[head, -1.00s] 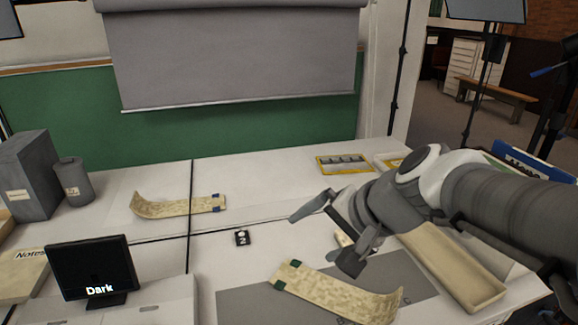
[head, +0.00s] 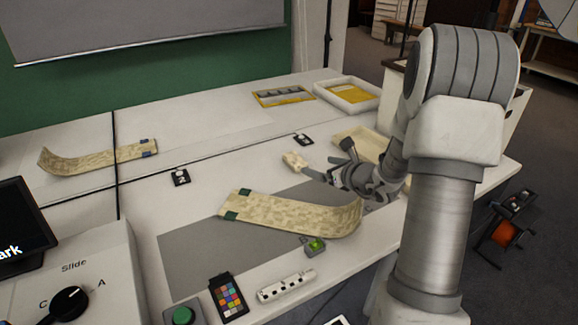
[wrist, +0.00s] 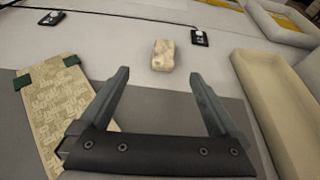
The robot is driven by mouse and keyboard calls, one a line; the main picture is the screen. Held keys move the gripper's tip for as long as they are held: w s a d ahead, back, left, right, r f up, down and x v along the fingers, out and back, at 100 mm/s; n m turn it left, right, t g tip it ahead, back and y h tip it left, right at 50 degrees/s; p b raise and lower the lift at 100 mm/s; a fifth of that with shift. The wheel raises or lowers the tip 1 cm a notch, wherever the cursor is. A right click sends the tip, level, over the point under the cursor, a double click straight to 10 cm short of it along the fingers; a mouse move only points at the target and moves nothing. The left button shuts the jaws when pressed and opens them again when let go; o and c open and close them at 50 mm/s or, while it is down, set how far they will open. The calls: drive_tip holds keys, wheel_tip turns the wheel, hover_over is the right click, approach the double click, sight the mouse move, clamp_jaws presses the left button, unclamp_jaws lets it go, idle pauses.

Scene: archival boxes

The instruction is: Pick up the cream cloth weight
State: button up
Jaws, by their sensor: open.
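The cream cloth weight (head: 295,161) is a small, pale, mottled block on the white table, just beyond the grey mat. In the wrist view the cloth weight (wrist: 163,55) lies ahead of my gripper, roughly centred between the fingers and apart from them. My gripper (wrist: 157,75) is open and empty. In the head view my gripper (head: 325,168) is low over the table, to the right of the weight and close to it. My arm hides part of the tray behind it.
A curled patterned strip (head: 290,212) with green corner tabs lies on the grey mat (head: 190,250), left of my gripper. A cream open tray (wrist: 270,90) stands to the right. Small black number markers (head: 181,177) sit on the table. A green-topped item (head: 315,245) is near the front.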

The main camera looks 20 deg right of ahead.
sight(295, 158)
drive_tip(key=shift+w+d+f, duration=0.1)
drive_tip(key=shift+d+f, duration=0.3)
drive_tip(key=shift+f, duration=0.15)
drive_tip(key=shift+w+f+m, duration=0.2)
drive_tip(key=shift+w+m, duration=0.1)
drive_tip(key=b+x, duration=0.2)
drive_tip(key=x, duration=0.9)
drive_tip(key=shift+w+b, duration=0.2)
drive_tip(key=shift+b, duration=0.15)
drive_tip(key=shift+b+x, duration=0.75)
drive_tip(key=shift+x, duration=1.85)
drive_tip(key=shift+w+r, duration=0.1)
drive_tip(key=shift+r, duration=0.05)
drive_tip(key=shift+r, duration=0.1)
clamp_jaws()
